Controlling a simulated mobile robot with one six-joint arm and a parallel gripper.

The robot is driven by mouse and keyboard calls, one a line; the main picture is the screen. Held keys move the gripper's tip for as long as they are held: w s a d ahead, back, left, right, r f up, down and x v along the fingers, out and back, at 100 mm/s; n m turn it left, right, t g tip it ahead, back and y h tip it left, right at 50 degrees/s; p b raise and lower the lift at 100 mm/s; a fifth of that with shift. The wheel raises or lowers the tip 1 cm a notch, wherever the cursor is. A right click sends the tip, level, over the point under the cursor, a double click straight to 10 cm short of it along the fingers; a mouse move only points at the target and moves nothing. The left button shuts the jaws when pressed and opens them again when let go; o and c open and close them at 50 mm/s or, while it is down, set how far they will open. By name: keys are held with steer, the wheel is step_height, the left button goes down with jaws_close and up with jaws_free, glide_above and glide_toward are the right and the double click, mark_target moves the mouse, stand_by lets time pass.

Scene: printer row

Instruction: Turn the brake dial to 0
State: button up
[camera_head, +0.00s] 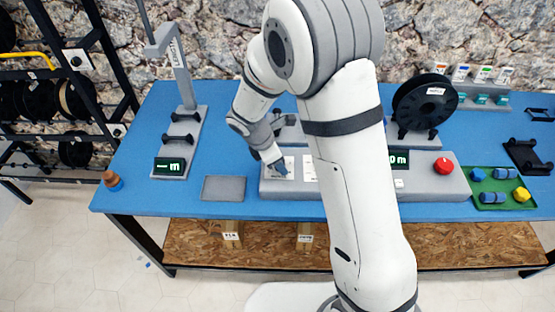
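My gripper (281,168) is small in the view and points down at the left part of the grey control panel (425,188), over or touching a white label area. I cannot make out the brake dial; it may be under my gripper or behind my arm. The fingers are too small to tell open from shut. The panel also carries a red knob (443,165) and a dark display (399,159) with partly hidden text ending in "0 m".
My arm crosses the middle and hides part of the panel. A black spool (425,103) stands behind it. A green tray (502,202) with blue and yellow parts lies at right. A grey pad (224,188) and a stand with a display (170,167) are at left on the blue table (135,150).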

steer(key=v, duration=0.7)
steer(key=shift+r, duration=0.35)
steer(key=shift+a, duration=0.15)
